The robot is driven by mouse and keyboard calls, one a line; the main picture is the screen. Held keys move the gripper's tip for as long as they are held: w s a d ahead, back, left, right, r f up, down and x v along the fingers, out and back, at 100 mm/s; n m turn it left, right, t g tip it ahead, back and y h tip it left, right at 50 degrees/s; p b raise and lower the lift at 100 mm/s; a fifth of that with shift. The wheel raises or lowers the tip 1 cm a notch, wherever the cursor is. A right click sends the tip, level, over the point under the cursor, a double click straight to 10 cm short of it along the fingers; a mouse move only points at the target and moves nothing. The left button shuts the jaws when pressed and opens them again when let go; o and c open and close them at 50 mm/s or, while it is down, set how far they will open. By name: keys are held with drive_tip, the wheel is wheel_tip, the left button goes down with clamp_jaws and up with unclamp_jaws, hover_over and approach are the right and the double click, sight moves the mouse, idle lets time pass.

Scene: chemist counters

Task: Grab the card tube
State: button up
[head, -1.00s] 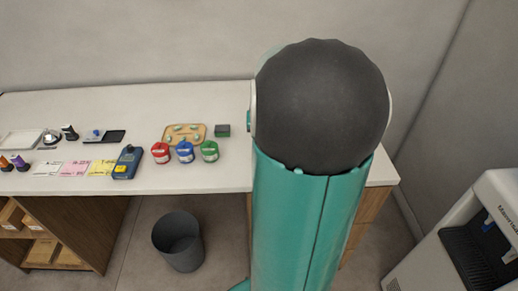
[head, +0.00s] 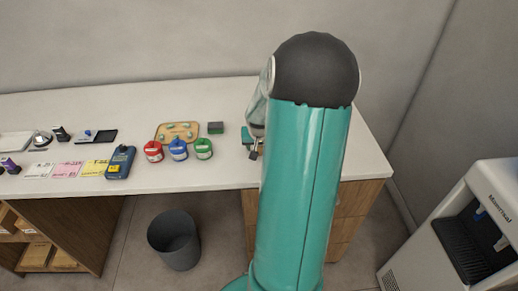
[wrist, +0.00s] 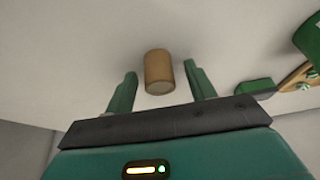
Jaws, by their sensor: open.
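The card tube (wrist: 159,72) is a short tan-brown cylinder on the white counter in the wrist view. It lies between and just beyond the two green fingers of my gripper (wrist: 160,90), with a gap to each finger. The fingers are apart and hold nothing. In the head view my gripper (head: 252,145) shows partly beside my arm, low over the counter. A small brownish patch shows by its fingers there; my arm hides most of this area, so I cannot tell how much of it is the tube.
A dark green block (head: 215,128) and a wooden tray with green pieces (head: 178,131) lie left of my gripper. Red (head: 153,151), blue (head: 178,149) and green (head: 203,148) jars stand along the front. A bin (head: 174,240) is on the floor. A water dispenser (head: 478,225) stands right.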

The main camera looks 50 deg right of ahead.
drive_tip(key=c, duration=1)
drive_tip(key=shift+r, duration=0.15)
